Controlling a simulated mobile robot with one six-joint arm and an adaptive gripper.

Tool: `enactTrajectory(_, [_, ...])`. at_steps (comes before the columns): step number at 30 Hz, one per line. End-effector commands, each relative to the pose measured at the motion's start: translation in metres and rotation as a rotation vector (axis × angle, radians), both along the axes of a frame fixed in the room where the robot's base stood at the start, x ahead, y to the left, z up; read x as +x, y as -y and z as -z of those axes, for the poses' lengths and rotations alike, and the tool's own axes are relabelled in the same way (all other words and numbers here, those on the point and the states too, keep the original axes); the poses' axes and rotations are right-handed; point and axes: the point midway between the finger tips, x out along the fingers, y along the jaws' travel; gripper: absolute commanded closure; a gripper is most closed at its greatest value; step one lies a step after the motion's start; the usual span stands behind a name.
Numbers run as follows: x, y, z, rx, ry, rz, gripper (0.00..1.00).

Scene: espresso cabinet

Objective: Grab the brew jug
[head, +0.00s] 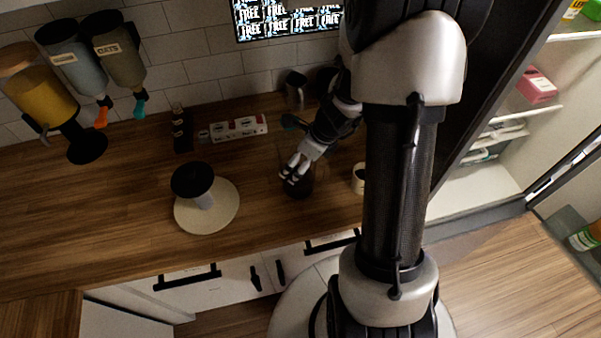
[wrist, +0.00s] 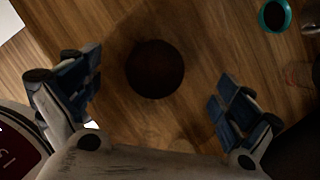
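A dark round shape (wrist: 155,69), probably the brew jug seen from above, lies between and a little ahead of my fingers in the wrist view. I cannot make out its handle or walls. In the head view, a dark object (head: 301,189) shows on the wooden counter just under my fingers, partly hidden by them. My gripper (head: 293,174) points down at it. In the wrist view my gripper (wrist: 165,98) is open, with its blue-padded fingers wide apart on either side of the dark shape and apparently not touching it.
A cream cup (head: 358,179) stands close to the right, partly behind my arm. A teal-rimmed item (head: 291,121) lies behind. A black-topped stand (head: 193,179) on a round pale base (head: 222,216) is to the left. A power strip (head: 239,127) lies near the wall.

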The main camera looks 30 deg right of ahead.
Motion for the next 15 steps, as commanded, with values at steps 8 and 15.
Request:
enactTrajectory(8, [-0.0002,0.0000,-0.0001,0.000,0.000,0.000,0.23])
enactTrajectory(15, [-0.0002,0.0000,0.0000,0.000,0.000,0.000,0.39])
